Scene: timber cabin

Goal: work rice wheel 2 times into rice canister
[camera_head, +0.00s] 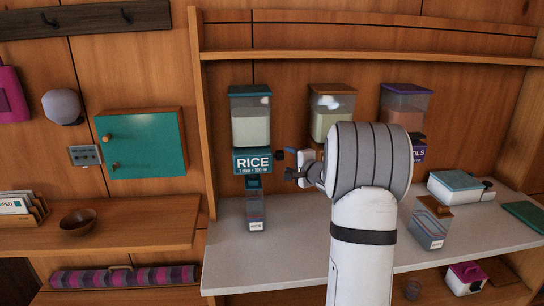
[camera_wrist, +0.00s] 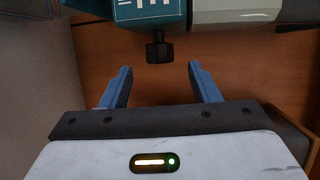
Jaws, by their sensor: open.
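The rice dispenser (camera_head: 251,126) hangs on the back wall, with a clear hopper of pale grain and a teal block lettered RICE. Its dark wheel knob (camera_head: 280,154) sticks out at the right side of the block. The knob also shows in the wrist view (camera_wrist: 160,50), at the top middle. The rice canister (camera_head: 256,212), a clear narrow box with a small label, stands upright on the counter under the dispenser's spout. My gripper (camera_wrist: 159,68) is open just short of the knob, its two blue fingers on either side of the knob's line. Nothing is between the fingers.
Two more dispensers, brown-topped (camera_head: 331,105) and purple-topped (camera_head: 404,103), hang to the right, partly behind my arm. A teal cabinet (camera_head: 142,143) is at left.

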